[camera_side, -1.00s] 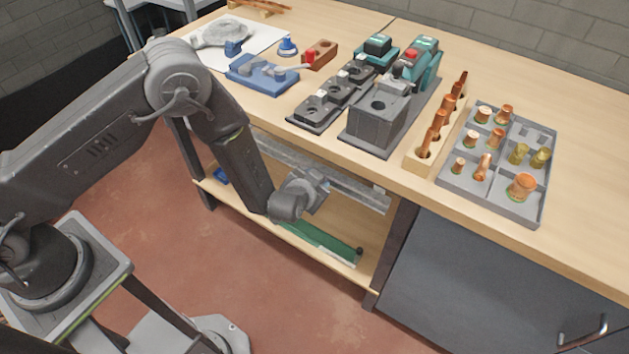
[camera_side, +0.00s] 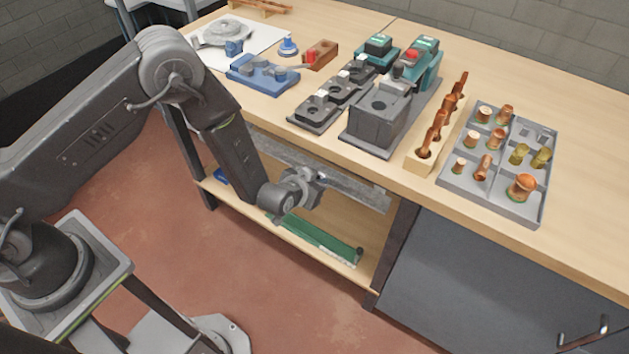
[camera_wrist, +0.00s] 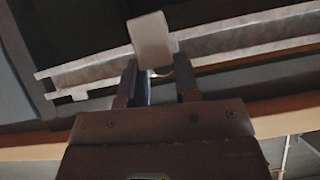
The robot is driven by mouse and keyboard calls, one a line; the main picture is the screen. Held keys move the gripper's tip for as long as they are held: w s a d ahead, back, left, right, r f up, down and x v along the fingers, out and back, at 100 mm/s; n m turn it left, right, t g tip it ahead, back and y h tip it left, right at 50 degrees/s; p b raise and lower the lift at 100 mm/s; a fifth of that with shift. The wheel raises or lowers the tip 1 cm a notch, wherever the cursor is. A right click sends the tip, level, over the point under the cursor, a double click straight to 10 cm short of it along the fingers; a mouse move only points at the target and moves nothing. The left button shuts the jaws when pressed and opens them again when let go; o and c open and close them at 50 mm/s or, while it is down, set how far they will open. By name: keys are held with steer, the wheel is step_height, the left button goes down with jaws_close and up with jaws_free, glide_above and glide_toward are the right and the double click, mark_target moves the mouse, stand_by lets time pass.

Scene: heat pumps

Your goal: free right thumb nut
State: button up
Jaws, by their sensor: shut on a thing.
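In the wrist view, a pale squarish piece (camera_wrist: 152,40), which looks like the thumb nut, sits at the tips of my gripper (camera_wrist: 157,80). The two fingers stand on either side of its lower part, shut on it. In the side view, my gripper (camera_side: 318,181) is under the front edge of the workbench, close to a grey metal rail (camera_side: 358,190). The nut itself is too small and covered to make out there. Whether it is still on a thread is hidden.
The workbench (camera_side: 575,150) overhangs my gripper, with a lower shelf (camera_side: 345,262) below it. A green strip (camera_side: 318,240) lies on that shelf. A dark cabinet (camera_side: 480,270) stands to the right. On top are a grey tray (camera_side: 493,205) of copper fittings and several fixtures.

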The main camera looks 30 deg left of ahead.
steer(key=shift+w+a+n+h, duration=0.15)
steer(key=shift+a+n+h, duration=0.05)
steer(key=shift+n+h, duration=0.4)
jaws_close()
steer(key=shift+a+n+h, duration=0.2)
steer(key=shift+n+h, duration=0.3)
steer(key=shift+h, duration=0.1)
steer(key=shift+f, duration=0.1)
steer(key=o, duration=0.5)
jaws_free()
steer(key=shift+o, duration=0.6)
steer(key=shift+v, duration=2.6)
steer(key=shift+d, duration=0.2)
